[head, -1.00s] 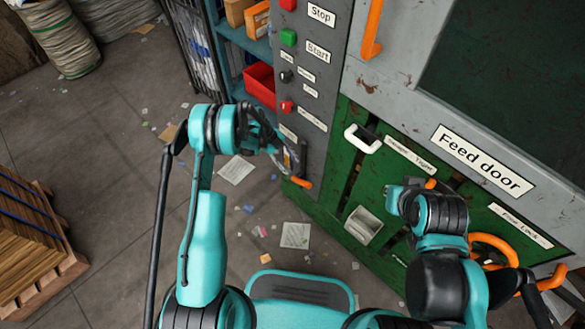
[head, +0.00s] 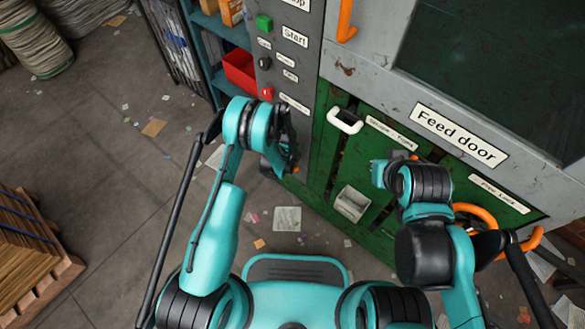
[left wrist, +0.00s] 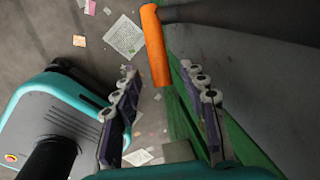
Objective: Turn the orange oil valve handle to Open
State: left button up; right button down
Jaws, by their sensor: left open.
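The orange valve handle (left wrist: 156,45) shows in the left wrist view as a straight bar coming down from the top middle. Its lower end lies in the picture between the tips of my open left gripper (left wrist: 162,72). I see no contact, and the depth between them is unclear. In the head view my left gripper (head: 286,160) is at the lower part of the grey control panel and hides most of the handle there. The valve's labels are not readable. My right gripper (head: 382,172) is in front of the green panel; its fingers are not clear.
The grey control panel (head: 292,60) carries buttons and labels. To its right are a white handle (head: 345,121), the Feed door label (head: 459,136) and an orange wheel (head: 476,215), partly behind my right arm. A pallet (head: 35,250) stands at left. Floor between is open, with scattered paper.

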aim_at(292, 167)
pick_arm(q)
jog(key=f, duration=0.1)
jog(key=f+b, duration=0.1)
jog(key=f, duration=0.2)
jog(key=shift+w+d+f, duration=0.2)
jog(key=shift+w+f, duration=0.15)
jog(key=shift+f, duration=0.05)
jog(key=shift+r, duration=0.1)
grip_shut()
